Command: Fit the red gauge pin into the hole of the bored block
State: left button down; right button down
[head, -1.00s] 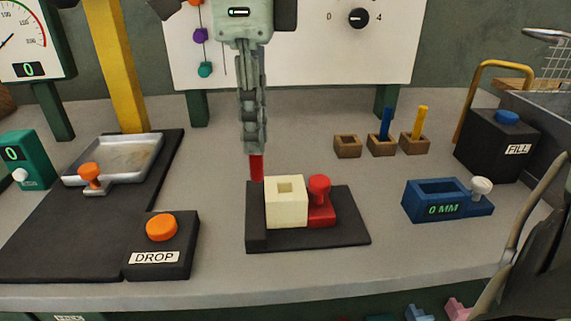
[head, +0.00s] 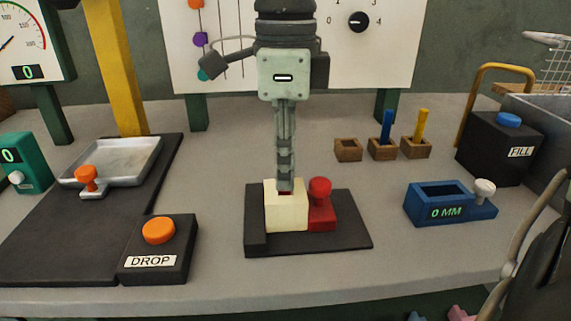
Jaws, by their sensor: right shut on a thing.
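The cream bored block (head: 286,212) stands on a black base plate (head: 345,235), beside a red clamp with a round knob (head: 319,190). My right gripper (head: 285,187) points straight down over the block. It is shut on the red gauge pin (head: 285,194). Only a small bit of red shows between the fingertips and the block's top, at the square hole. The lower part of the pin is hidden, apparently inside the hole; how deep it sits cannot be told. My left gripper is not in view.
Small wooden sockets (head: 348,150) hold blue and yellow pins at the back right. A blue gauge box (head: 437,205) reads 0 MM. A black FILL box (head: 494,150) stands at right. A DROP button box (head: 160,250) and grey tray (head: 122,163) are at left.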

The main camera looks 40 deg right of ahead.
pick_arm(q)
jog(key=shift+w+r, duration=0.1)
pick_arm(e)
jog(key=shift+f, duration=0.1)
jog(key=c, duration=1.7)
grip_release()
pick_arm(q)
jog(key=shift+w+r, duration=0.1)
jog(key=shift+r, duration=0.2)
pick_arm(e)
jog(key=shift+o, duration=1)
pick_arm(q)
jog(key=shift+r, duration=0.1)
